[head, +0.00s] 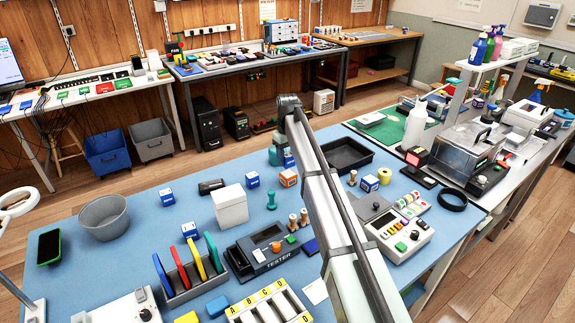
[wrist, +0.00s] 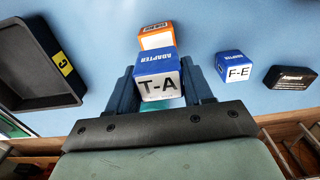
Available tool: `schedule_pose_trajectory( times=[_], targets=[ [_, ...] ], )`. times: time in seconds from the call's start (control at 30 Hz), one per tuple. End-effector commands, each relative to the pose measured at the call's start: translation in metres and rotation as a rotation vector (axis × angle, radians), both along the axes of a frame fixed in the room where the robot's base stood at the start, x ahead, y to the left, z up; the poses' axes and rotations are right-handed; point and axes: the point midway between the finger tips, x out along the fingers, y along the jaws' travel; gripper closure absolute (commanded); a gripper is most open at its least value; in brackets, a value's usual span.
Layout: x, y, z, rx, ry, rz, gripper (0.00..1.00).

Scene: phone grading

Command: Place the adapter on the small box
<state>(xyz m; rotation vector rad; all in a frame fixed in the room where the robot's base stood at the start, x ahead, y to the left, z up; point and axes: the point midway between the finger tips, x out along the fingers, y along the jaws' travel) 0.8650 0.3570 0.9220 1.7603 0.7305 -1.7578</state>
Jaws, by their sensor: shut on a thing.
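My gripper (wrist: 162,84) is shut on a blue and white adapter marked T-A (wrist: 157,83), its label facing the wrist camera. In the head view the adapter (head: 289,160) shows as a small blue patch beside my arm, which hides most of the gripper. A small orange and white box (wrist: 155,37) is just beyond the adapter in the wrist view, partly hidden by it. It also shows in the head view (head: 288,177), just below the adapter. I cannot tell whether the adapter touches it.
Another adapter, marked F-E (wrist: 235,67), and a small black box (wrist: 290,77) lie to the right in the wrist view. A black tray (wrist: 26,92) is at left. The head view shows a white box (head: 230,206), tester (head: 268,250) and yellow roll (head: 384,176) on the blue table.

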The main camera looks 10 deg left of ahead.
Motion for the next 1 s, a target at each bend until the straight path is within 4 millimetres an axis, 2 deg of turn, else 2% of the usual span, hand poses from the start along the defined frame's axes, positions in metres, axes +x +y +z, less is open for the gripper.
schedule_pose_trajectory(
  times=[0.3,0.7,0.73,1.0],
  targets=[
    [0.0,0.0,-0.033,0.0,0.0,-0.001,0.79],
    [0.0,0.0,-0.037,0.001,-0.001,-0.001,0.79],
    [0.0,0.0,-0.037,0.001,-0.001,-0.001,0.48],
    [0.0,0.0,-0.037,0.001,-0.001,-0.001,0.24]
  ],
)
